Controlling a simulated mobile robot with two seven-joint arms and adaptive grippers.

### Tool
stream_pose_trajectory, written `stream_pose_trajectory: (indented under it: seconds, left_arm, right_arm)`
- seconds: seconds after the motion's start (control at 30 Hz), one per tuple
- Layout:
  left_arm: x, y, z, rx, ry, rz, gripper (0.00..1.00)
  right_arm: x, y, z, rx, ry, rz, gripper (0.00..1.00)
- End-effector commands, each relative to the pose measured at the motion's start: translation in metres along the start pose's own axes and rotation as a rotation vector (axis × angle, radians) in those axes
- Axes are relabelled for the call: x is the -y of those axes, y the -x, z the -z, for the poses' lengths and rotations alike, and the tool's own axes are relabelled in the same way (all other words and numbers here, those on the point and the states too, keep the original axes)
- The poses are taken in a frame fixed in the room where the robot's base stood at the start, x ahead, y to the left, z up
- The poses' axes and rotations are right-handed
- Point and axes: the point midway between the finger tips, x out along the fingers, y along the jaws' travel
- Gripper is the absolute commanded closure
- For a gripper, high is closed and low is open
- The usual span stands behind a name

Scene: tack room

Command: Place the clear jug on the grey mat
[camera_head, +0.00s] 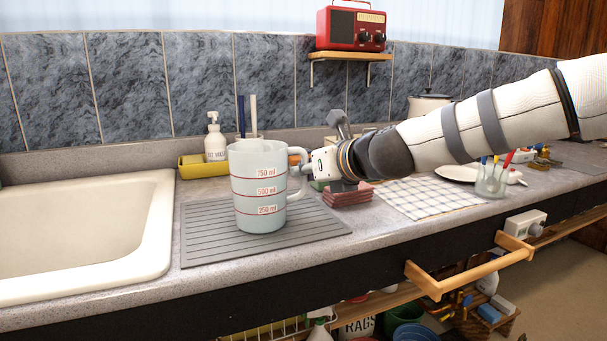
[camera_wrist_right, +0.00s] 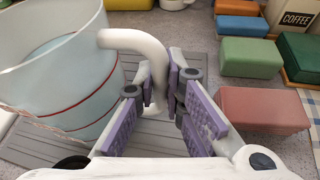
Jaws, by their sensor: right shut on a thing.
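The clear jug (camera_head: 258,195), with red volume marks, is upright over the grey ridged mat (camera_head: 205,240). In the head view its base looks at or very near the mat; I cannot tell if it touches. My right gripper (camera_head: 302,168) reaches in from the right and is shut on the jug's handle. In the right wrist view, the jug (camera_wrist_right: 55,75) stands at the left and its white handle (camera_wrist_right: 140,42) passes between the purple finger pads of the gripper (camera_wrist_right: 167,100). The jug hides part of the mat. My left gripper is not in view.
A white sink (camera_head: 90,230) lies left of the mat. A soap bottle (camera_head: 215,140) in a yellow tray stands behind. To the right are a reddish block (camera_head: 348,196), a checked cloth (camera_head: 425,197) and a glass of pens (camera_head: 490,182). The mat's front right is bare.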

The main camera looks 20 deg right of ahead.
Motion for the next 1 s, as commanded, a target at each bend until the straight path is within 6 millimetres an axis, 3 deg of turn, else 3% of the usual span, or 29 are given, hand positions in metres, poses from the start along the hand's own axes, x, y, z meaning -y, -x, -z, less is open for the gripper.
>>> stream_pose_trajectory:
  seconds: [0.07, 0.1, 0.2, 0.53, 0.8, 1.0]
  left_arm:
    - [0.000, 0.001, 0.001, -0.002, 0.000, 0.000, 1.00]
    - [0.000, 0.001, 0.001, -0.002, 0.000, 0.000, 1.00]
    - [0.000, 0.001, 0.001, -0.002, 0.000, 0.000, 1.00]
    - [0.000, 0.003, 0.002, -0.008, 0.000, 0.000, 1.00]
    - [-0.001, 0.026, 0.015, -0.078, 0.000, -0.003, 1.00]
    - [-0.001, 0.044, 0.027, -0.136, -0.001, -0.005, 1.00]
  right_arm:
    - [-0.002, 0.001, 0.001, -0.003, 0.001, -0.003, 1.00]
    - [-0.002, 0.001, 0.001, -0.005, 0.001, -0.004, 0.88]
    - [-0.002, 0.001, 0.002, -0.005, 0.001, -0.004, 0.70]
    - [-0.002, 0.007, 0.000, -0.004, 0.002, -0.003, 0.70]
    - [-0.003, 0.080, -0.009, 0.011, 0.005, -0.003, 0.70]
    - [-0.002, 0.118, -0.007, 0.009, 0.004, -0.003, 0.70]
